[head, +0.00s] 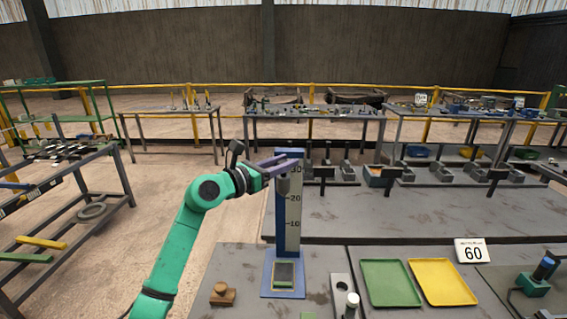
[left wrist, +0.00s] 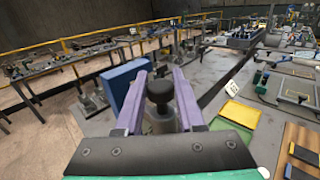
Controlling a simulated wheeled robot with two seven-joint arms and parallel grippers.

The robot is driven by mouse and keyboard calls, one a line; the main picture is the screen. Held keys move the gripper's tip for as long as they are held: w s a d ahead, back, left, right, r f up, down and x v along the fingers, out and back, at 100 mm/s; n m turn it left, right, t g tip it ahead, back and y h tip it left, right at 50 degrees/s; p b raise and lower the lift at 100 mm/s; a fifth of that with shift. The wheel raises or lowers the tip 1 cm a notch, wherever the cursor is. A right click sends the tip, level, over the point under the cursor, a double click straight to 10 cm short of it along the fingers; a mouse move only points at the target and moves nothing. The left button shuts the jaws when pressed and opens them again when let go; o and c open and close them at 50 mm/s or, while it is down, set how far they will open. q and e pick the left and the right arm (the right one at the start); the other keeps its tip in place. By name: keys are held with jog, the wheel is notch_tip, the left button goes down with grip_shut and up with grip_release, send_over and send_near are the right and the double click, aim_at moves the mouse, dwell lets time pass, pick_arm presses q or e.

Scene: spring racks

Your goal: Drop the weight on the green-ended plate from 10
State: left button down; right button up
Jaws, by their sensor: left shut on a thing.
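A blue drop stand (head: 282,230) rises from the bench, with a pale scale (head: 296,210) marked 10, 20 and 30. On its base lies a dark plate with what looks like a green edge (head: 284,274). My left gripper (head: 284,162) is level with the top of the scale, near 30, in front of the column. It is shut on a grey weight (head: 283,186), which hangs below the fingers high above the plate. In the left wrist view, the weight's black knob (left wrist: 158,92) sits between the purple fingers, beside the blue column (left wrist: 123,85). My right gripper is out of view.
Right of the stand are a metal piece with a white knob (head: 351,301), a green tray (head: 389,283), a yellow tray (head: 443,281) and a sign reading 60 (head: 473,251). A wooden block with a knob (head: 222,293) stands left of the stand.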

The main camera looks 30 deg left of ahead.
pick_arm(q)
notch_tip(320, 180, down, 20)
jog(key=b, duration=1.8)
jog(key=c, duration=0.5)
grip_release()
jog(key=b+v, duration=0.5)
jog(key=v, duration=0.9)
jog(key=shift+s+a, duration=0.15)
jog(key=shift+s, duration=0.15)
